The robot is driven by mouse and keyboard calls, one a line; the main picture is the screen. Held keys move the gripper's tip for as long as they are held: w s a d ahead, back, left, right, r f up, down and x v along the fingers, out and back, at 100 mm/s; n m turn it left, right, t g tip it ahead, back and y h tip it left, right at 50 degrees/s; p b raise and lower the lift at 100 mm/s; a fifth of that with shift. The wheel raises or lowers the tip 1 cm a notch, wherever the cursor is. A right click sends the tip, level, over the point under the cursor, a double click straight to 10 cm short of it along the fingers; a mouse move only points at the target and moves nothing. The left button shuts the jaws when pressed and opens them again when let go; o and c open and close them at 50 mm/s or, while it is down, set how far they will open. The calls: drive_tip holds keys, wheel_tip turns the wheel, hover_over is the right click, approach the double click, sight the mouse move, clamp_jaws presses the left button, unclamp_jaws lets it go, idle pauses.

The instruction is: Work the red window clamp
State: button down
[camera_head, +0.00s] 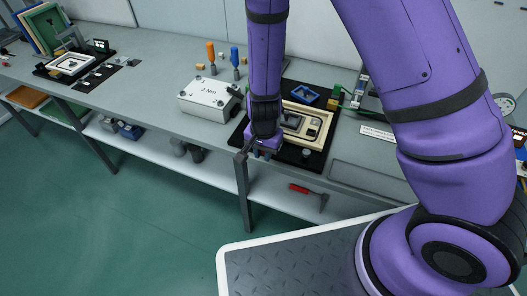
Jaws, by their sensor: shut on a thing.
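The panel fixture shows as a black base board (312,163) on the bench, with a cream frame (325,119) and a grey part inside its window. My gripper (262,151) points down at the front left of this fixture, near the bench's front edge. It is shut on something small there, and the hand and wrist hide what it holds. I cannot make out a red window clamp on the fixture. The arm covers the fixture's left side.
A blue tray (306,95) lies behind the frame. A red-handled tool (300,188) lies on the lower shelf. The bench's left middle is clear.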

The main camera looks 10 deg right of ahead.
drive_tip(key=shift+w+d+r+g+y, duration=0.25)
drive_tip(key=shift+r+g+y, duration=0.1)
drive_tip(key=shift+r+g, duration=0.2)
drive_tip(key=shift+w+d+r+g+y, duration=0.1)
drive_tip(key=shift+w+r+g+y, duration=0.25)
drive_tip(key=shift+r+g, duration=0.2)
drive_tip(key=shift+w+d+r+g+y, duration=0.2)
drive_tip(key=shift+r+g+y, duration=0.25)
drive_tip(key=shift+g, duration=0.15)
drive_tip(key=shift+w+d+r+g+y, duration=0.35)
drive_tip(key=shift+w+r+g+y, duration=0.2)
drive_tip(key=shift+g, duration=0.2)
drive_tip(key=shift+w+d+r+g+y, duration=0.3)
drive_tip(key=shift+w+r+g+y, duration=0.2)
drive_tip(key=shift+g, duration=0.25)
drive_tip(key=shift+r, duration=0.1)
drive_tip(key=c, duration=1)
unclamp_jaws()
drive_tip(key=v, duration=1)
drive_tip(key=shift+w+r, duration=0.2)
drive_tip(key=shift+r, duration=0.05)
drive_tip(key=shift+d, duration=0.1)
drive_tip(key=shift+c, duration=0.5)
